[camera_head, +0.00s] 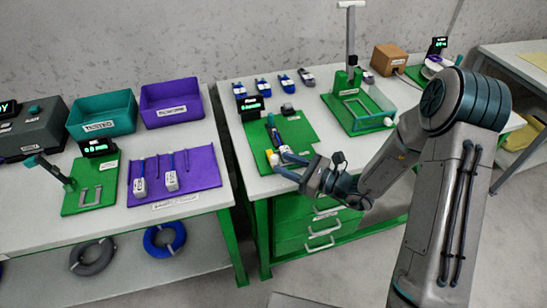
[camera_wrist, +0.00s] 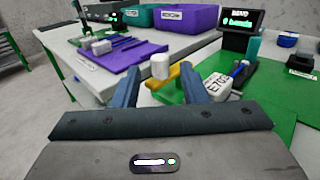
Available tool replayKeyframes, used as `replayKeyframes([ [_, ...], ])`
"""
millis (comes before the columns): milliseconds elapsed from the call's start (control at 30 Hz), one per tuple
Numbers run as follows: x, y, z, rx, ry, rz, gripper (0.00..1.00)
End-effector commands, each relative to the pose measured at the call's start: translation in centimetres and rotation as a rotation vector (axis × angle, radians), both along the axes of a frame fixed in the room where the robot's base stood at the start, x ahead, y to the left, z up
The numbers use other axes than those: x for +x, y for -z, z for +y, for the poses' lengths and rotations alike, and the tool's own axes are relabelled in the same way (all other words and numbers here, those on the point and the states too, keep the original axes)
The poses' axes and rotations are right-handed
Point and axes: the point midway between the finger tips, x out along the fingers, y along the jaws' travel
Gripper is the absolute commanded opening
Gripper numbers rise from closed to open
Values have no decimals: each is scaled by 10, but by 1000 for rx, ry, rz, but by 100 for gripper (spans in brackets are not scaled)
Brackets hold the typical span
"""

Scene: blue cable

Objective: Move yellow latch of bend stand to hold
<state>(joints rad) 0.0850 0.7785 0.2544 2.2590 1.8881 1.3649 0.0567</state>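The bend stand is a green board (camera_head: 296,130) on the right table, with a small screen (camera_wrist: 242,21) reading BEND and 0 bends in the wrist view. Its yellow latch (camera_wrist: 164,82) shows beyond and between my fingers, with a white knob (camera_wrist: 160,66) upright by it. In the head view the yellow part (camera_head: 273,158) is at the board's front left, beside my fingertips. My gripper (camera_wrist: 160,84) is open, with its two blue-grey fingers apart. I cannot tell whether either finger touches the latch or knob. A white block labelled E702 (camera_wrist: 216,86) with a blue part lies right of the right finger.
The left table holds a purple tray (camera_head: 205,168), a teal bin (camera_head: 103,114) and a purple bin (camera_head: 172,102). A green stand with a clear box (camera_head: 370,104) is behind my arm's side. Several blue connectors (camera_head: 285,80) line the back edge. A gap separates the tables.

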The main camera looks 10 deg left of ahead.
Motion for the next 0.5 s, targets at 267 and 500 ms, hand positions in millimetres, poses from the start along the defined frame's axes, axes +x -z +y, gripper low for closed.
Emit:
replayKeyframes([
  [267,8,0,36,0,-1,0,39],
  [500,10,0,42,-1,0,1,39],
])
